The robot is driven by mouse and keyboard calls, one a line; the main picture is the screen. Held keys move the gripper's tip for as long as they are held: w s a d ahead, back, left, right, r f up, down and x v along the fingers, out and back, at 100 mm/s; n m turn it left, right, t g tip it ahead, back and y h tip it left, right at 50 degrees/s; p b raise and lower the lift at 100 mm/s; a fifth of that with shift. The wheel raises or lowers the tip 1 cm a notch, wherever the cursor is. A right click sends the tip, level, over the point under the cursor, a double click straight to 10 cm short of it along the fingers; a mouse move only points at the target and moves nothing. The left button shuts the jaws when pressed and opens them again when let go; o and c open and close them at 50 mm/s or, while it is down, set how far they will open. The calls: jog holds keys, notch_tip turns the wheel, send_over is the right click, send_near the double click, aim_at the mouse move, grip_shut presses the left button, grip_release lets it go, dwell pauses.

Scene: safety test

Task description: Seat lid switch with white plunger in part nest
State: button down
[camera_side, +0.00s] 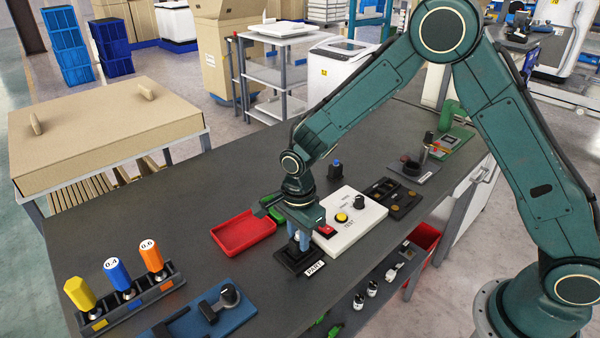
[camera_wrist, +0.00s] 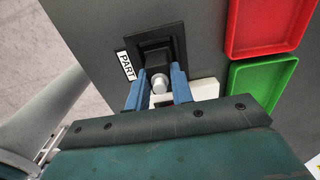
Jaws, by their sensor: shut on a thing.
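The part nest (camera_side: 288,258) is a black square block with a white PART label (camera_side: 314,268) on the grey bench. It also shows in the wrist view (camera_wrist: 148,49). The lid switch (camera_wrist: 157,66) is a dark body with a white round plunger (camera_wrist: 160,84) facing the wrist camera. My gripper (camera_wrist: 158,98) has its blue fingers shut on the switch, one on each side. In the side view my gripper (camera_side: 299,240) points down over the nest. The switch is at the nest opening; the fingers hide its lower part, and I cannot tell how deep it sits.
A red tray (camera_side: 243,232) lies left of the nest, with a green tray (camera_wrist: 262,93) beside it. A white test panel (camera_side: 350,222) stands close on the right. A tool rack (camera_side: 128,299) and blue fixture (camera_side: 200,316) are at the front left. The bench beyond the red tray is clear.

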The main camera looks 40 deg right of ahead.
jog(key=shift+f, duration=0.1)
jog(key=c, duration=0.7)
grip_release()
jog(key=shift+c, duration=0.2)
jog(key=shift+r, duration=3.5)
